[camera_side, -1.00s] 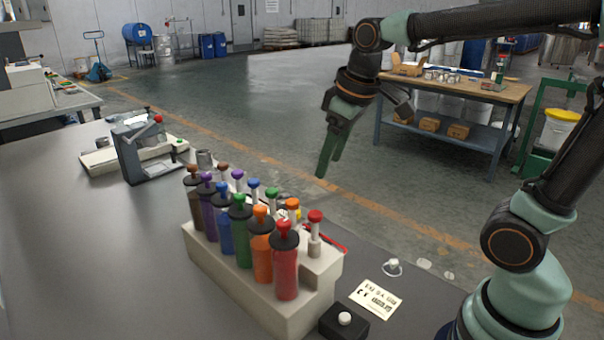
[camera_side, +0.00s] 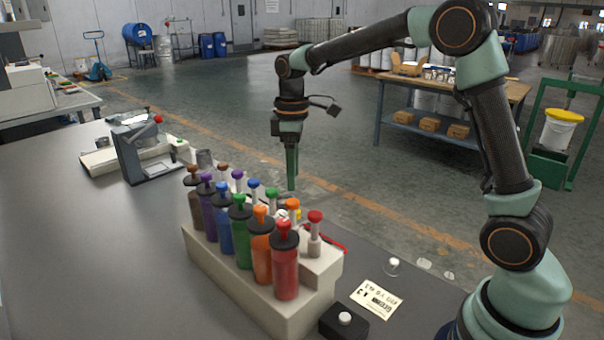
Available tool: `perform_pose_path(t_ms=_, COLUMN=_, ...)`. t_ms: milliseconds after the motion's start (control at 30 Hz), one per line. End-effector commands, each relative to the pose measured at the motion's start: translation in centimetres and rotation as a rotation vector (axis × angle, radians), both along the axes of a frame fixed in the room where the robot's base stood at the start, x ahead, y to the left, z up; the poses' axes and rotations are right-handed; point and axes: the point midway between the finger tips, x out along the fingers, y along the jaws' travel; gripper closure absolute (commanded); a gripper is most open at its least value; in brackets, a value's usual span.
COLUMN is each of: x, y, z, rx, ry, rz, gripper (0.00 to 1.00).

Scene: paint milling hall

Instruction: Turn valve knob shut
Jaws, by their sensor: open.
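My gripper (camera_side: 291,183) points straight down behind the pale rack (camera_side: 222,273), its fingertips above or beyond the back row; the depth is hard to judge. Its fingers are seen almost edge-on, apart and empty. The rack holds a front row of coloured bottles with matching knobs, among them a green bottle (camera_side: 241,238) and a red bottle (camera_side: 285,270). Behind stands a row of small coloured knobs on pale stems, including a green knob (camera_side: 271,194), an orange knob (camera_side: 292,204) and a red knob (camera_side: 315,217). I cannot tell which one is the valve knob.
A black box with a white button (camera_side: 345,319) and a printed card (camera_side: 376,299) lie right of the rack. A small white round piece (camera_side: 393,265) is near the table edge. A grey frame device (camera_side: 145,150) stands back left. The left tabletop is clear.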

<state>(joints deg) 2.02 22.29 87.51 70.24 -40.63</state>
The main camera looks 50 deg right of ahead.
Motion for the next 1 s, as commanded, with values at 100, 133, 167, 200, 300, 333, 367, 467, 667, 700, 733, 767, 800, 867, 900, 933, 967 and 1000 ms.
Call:
perform_pose_path(t_ms=100, x=-0.1, y=0.0, z=-2.6, rx=0.001, ry=0.006, rz=-0.001, gripper=0.33)
perform_pose_path(t_ms=133, x=-0.1, y=0.0, z=-3.1, rx=0.000, ry=0.005, rz=-0.001, gripper=0.33)
perform_pose_path(t_ms=167, x=-0.1, y=0.0, z=-3.7, rx=0.000, ry=0.005, rz=-0.001, gripper=0.33)
perform_pose_path(t_ms=200, x=-0.2, y=0.0, z=-4.5, rx=0.001, ry=0.006, rz=-0.001, gripper=0.33)
perform_pose_path(t_ms=300, x=-0.1, y=0.0, z=-6.2, rx=0.000, ry=0.004, rz=-0.001, gripper=0.33)
perform_pose_path(t_ms=333, x=-0.1, y=0.0, z=-6.6, rx=0.000, ry=0.004, rz=-0.001, gripper=0.33)
perform_pose_path(t_ms=367, x=-0.1, y=0.0, z=-7.0, rx=0.000, ry=0.003, rz=-0.001, gripper=0.33)
perform_pose_path(t_ms=467, x=0.0, y=0.0, z=-8.0, rx=0.000, ry=0.001, rz=-0.001, gripper=0.33)
perform_pose_path(t_ms=667, x=0.0, y=0.0, z=-8.9, rx=0.001, ry=-0.001, rz=-0.001, gripper=0.33)
perform_pose_path(t_ms=700, x=0.0, y=0.0, z=-9.0, rx=0.000, ry=-0.001, rz=-0.001, gripper=0.33)
perform_pose_path(t_ms=733, x=0.0, y=0.0, z=-9.0, rx=0.000, ry=-0.001, rz=-0.001, gripper=0.33)
perform_pose_path(t_ms=767, x=0.0, y=0.0, z=-9.0, rx=0.000, ry=-0.001, rz=-0.001, gripper=0.33)
perform_pose_path(t_ms=800, x=0.0, y=0.0, z=-9.0, rx=0.000, ry=-0.001, rz=-0.001, gripper=0.33)
perform_pose_path(t_ms=867, x=0.0, y=0.0, z=-9.0, rx=0.000, ry=-0.001, rz=-0.001, gripper=0.33)
perform_pose_path(t_ms=900, x=0.0, y=0.0, z=-8.9, rx=0.000, ry=-0.001, rz=-0.001, gripper=0.33)
perform_pose_path(t_ms=933, x=0.0, y=0.0, z=-8.9, rx=0.000, ry=-0.001, rz=-0.001, gripper=0.45)
perform_pose_path(t_ms=967, x=0.0, y=0.0, z=-8.9, rx=0.000, ry=-0.001, rz=-0.001, gripper=0.56)
perform_pose_path(t_ms=1000, x=0.0, y=0.0, z=-8.9, rx=0.000, ry=-0.001, rz=-0.001, gripper=0.72)
